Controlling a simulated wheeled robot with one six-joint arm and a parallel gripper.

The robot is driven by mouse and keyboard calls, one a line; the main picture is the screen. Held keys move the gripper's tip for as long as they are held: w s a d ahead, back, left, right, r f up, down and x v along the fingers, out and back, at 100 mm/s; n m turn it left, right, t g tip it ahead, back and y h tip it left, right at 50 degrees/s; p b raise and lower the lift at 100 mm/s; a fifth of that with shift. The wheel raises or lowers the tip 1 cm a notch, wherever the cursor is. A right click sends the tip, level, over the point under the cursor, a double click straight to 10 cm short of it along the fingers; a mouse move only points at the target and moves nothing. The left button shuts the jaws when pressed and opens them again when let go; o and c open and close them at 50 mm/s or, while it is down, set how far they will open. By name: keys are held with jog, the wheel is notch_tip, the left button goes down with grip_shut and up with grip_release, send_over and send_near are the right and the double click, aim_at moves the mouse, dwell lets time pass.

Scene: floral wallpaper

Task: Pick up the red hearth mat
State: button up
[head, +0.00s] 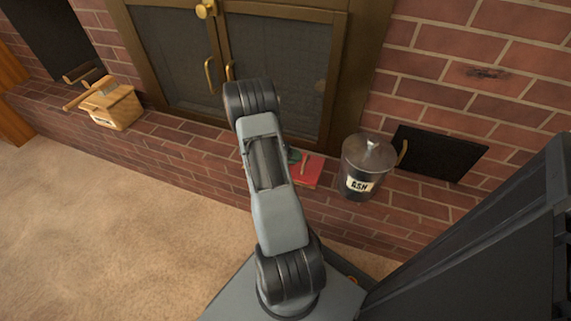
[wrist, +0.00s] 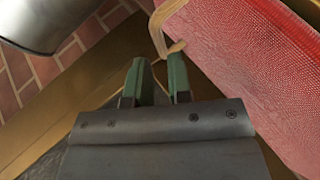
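The red hearth mat (head: 309,172) lies on the brick hearth in front of the fireplace doors, left of the metal bin. My arm hides part of it in the head view. In the wrist view the mat (wrist: 250,70) fills the upper right, with a textured red face, and a tan strip or loop runs along its near end. My gripper (wrist: 158,65) has two green fingers with a gap between them and nothing visibly held. The tan loop comes close to the fingertips; I cannot tell whether they touch. In the head view my gripper is mostly hidden behind my arm.
A metal bin with a lid and label (head: 366,168) stands right of the mat. Brass-framed fireplace doors (head: 280,60) are behind my arm. A wooden box (head: 112,105) sits at the hearth's left. Carpet (head: 90,220) is clear.

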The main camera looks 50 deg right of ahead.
aim_at(306, 160)
jog(key=b+x, duration=0.2)
jog(key=x, duration=0.2)
jog(key=shift+s+f, duration=0.15)
jog(key=shift+f, duration=0.1)
jog(key=shift+s+d+f, duration=0.15)
jog(key=shift+s+d, duration=0.15)
jog(key=shift+d, duration=0.05)
grip_shut()
